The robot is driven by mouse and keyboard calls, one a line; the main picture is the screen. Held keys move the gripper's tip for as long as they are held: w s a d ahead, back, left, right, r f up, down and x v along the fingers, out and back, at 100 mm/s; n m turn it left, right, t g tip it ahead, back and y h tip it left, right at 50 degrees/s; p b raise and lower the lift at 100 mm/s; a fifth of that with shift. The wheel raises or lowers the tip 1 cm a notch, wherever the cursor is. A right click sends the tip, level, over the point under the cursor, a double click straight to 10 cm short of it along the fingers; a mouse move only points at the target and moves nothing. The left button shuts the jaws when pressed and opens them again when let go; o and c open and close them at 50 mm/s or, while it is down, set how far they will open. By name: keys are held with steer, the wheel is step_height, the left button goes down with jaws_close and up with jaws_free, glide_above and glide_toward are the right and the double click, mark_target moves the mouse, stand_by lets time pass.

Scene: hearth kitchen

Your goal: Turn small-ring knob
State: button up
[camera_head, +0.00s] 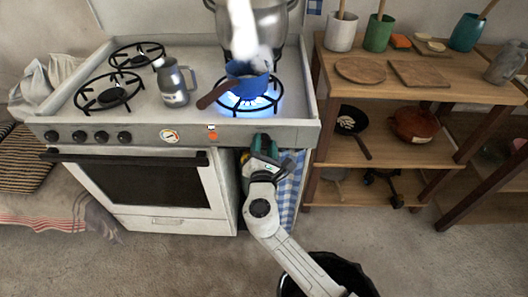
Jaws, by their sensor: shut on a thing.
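The stove (235,130) has a pale front panel with several black knobs (88,136) at its left, a round gauge (169,136) and a small orange-red control (213,134). My gripper (263,143) is at the right end of this panel, shut on what appears to be the small-ring knob; the gripper hides the knob, so its angle cannot be told. Above it, the right front burner (262,104) burns with a blue flame. A small blue pan (248,82) with a brown handle sits over that flame.
A large steel pot (270,25) stands behind the blue pan, with white steam in front. A metal jug (174,85) stands left of the pan. A wooden shelf (460,95) is at right. A dark bin (345,270) is below my arm.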

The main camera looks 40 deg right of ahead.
steer(key=m+b, duration=0.2)
steer(key=m, duration=0.1)
steer(key=m+b, duration=0.1)
steer(key=b, duration=0.1)
steer(key=shift+f+m, duration=0.3)
steer(key=shift+r+m+b, duration=0.1)
steer(key=shift+m+b, duration=1.65)
steer(key=shift+m, duration=0.15)
steer(key=shift+s, duration=0.1)
steer(key=o, duration=1.1)
steer(key=shift+r, duration=0.1)
steer(key=shift+c, duration=0.2)
steer(key=v, duration=1)
steer(key=shift+s+a, duration=0.25)
steer(key=shift+a, duration=0.05)
